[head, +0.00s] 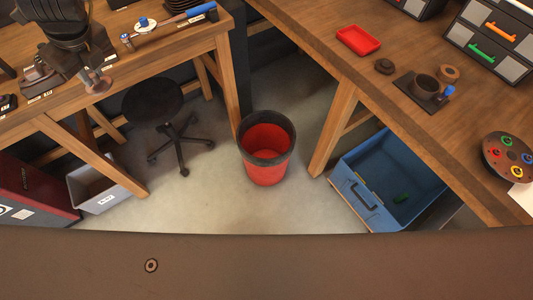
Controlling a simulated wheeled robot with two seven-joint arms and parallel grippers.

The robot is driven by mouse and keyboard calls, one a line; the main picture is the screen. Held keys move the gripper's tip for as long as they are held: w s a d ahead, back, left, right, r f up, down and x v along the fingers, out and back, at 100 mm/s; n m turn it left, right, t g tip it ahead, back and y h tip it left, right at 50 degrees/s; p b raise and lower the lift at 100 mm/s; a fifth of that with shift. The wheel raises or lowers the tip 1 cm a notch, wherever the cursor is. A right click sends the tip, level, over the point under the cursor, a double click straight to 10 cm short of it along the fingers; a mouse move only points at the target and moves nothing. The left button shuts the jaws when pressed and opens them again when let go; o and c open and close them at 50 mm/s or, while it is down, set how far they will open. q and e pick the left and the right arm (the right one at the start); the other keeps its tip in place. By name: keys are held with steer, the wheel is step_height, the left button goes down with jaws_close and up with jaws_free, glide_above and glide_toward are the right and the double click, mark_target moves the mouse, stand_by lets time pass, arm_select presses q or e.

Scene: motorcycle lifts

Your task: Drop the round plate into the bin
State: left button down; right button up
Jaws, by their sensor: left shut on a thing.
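My left gripper (88,70) is dark and sits at the upper left, over the left workbench. It is shut on a small greyish-brown round plate (98,84), which shows tilted at its tip near the bench's front edge. The bin (266,172) is red with a black rim and stands upright on the floor in the middle. It looks empty, and the gripper is well to its left and higher. My right gripper is not in view.
A black stool (152,101) stands between the left bench (150,52) and the bin. A blue crate (345,180) is under the right bench (400,115). A round holder with coloured rings (508,157) lies on that bench. Floor around the bin is clear.

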arm_select(q)
steer(key=shift+d+n+g, duration=0.3)
steer(key=shift+d+n, duration=0.1)
steer(key=shift+n, duration=0.4)
steer(key=s+d+n+g+h, duration=0.1)
steer(key=d+n+g, duration=0.4)
steer(key=d+n, duration=0.9)
steer(key=n+h, duration=0.1)
steer(key=n, duration=0.3)
steer(key=shift+d+r+g+h, duration=0.15)
steer(key=shift+r+g+h, duration=0.15)
steer(key=shift+r+g, duration=0.1)
